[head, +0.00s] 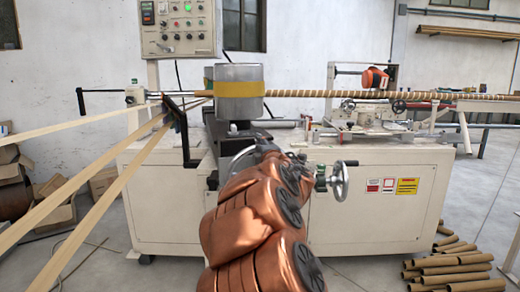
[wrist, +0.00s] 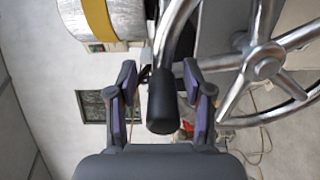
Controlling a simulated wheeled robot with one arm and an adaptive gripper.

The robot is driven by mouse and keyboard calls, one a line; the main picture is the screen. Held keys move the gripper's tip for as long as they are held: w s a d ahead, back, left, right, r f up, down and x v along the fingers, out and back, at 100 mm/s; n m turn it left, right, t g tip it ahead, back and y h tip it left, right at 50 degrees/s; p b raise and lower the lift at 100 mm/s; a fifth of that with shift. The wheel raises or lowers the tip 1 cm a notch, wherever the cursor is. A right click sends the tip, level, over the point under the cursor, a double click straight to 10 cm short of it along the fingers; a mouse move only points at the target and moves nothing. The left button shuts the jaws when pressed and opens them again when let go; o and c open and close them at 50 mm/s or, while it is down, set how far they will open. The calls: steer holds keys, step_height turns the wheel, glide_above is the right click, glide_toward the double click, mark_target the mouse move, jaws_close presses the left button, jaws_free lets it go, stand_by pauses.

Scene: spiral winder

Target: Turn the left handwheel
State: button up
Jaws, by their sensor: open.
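The left handwheel (head: 238,160) shows in the head view as a piece of silver rim, with the rest hidden behind my orange arm. In the wrist view a silver spoked handwheel (wrist: 263,66) fills the upper right. Its black handle (wrist: 163,100) points toward my gripper (wrist: 164,108). My gripper is open, with one finger on each side of the handle; a gap shows on the left, and the right finger is close to it. In the head view my gripper is mostly hidden by my arm.
A second silver handwheel (head: 339,181) stands right of my arm on the machine's front (head: 370,215). A silver drum with a yellow band (head: 238,90) is above my arm. Tan strips (head: 60,195) cross the left side. Cardboard tubes (head: 455,265) lie at lower right.

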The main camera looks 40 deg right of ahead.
steer(key=v, duration=1.2)
stand_by(0.6)
steer(key=s+r+m+g+h+p, duration=0.3)
steer(key=r+m+p, duration=0.2)
steer(key=m+p, duration=0.15)
steer(key=s+a+f+m+g+y+p, duration=0.1)
steer(key=s+a+m+g+y+p, duration=0.2)
steer(key=s+a+p, duration=0.8)
steer(key=s+a+f+m+g+y+p, duration=0.1)
steer(key=s+a+m+g+y+p, duration=0.3)
steer(key=s+a+g+p, duration=0.8)
steer(key=s+a+y, duration=0.2)
steer(key=s+a, duration=0.4)
steer(key=s, duration=0.1)
steer(key=shift+s+a+y, duration=0.2)
steer(key=shift+a+y, duration=0.15)
steer(key=shift+y, duration=0.05)
